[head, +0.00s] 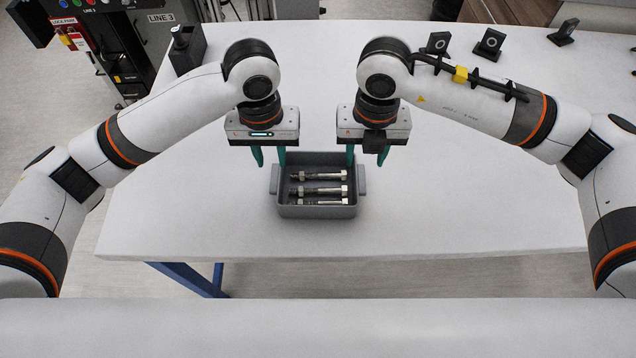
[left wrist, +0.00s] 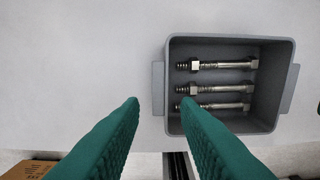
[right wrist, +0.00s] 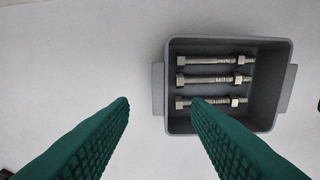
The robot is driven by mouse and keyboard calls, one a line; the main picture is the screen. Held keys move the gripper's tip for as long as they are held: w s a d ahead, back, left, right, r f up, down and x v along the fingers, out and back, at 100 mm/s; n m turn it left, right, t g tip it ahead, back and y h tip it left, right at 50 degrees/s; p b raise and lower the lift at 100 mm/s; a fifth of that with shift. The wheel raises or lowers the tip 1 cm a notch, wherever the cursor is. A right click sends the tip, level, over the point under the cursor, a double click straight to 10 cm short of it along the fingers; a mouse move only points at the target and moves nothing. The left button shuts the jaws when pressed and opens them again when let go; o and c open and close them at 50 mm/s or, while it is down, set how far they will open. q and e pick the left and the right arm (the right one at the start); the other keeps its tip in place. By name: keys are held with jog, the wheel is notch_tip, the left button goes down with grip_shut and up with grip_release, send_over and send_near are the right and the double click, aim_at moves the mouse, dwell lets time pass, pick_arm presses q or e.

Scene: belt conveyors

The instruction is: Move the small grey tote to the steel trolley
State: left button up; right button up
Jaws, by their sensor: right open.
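The small grey tote (head: 317,212) stands on the white table near its front edge, with a lug handle on each short side and three steel bolts (head: 318,190) inside. It also shows in the left wrist view (left wrist: 175,125) and the right wrist view (right wrist: 174,124). My left gripper (head: 269,157) is open and empty above the tote's left end, its inner finger over the rim. My right gripper (head: 367,157) is open and empty above the right end, its fingers on either side of the handle from above. I cannot make out a steel trolley.
A black holder (head: 187,50) stands at the table's back left. Small black blocks (head: 489,44) stand along the back right. Dark machine cabinets (head: 120,50) are behind on the left. The table around the tote is clear. A brown box (left wrist: 28,170) shows below the table edge.

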aim_at(275, 178)
pick_arm(q)
notch_tip(275, 178, down, 8)
jog(key=shift+f, duration=0.1)
pick_arm(e)
notch_tip(275, 178, down, 8)
jog(key=shift+f, duration=0.1)
pick_arm(q)
jog(key=shift+c, duration=0.6)
pick_arm(e)
jog(key=shift+c, duration=0.5)
pick_arm(q)
grip_shut()
pick_arm(e)
jog(key=c, duration=0.6)
grip_shut()
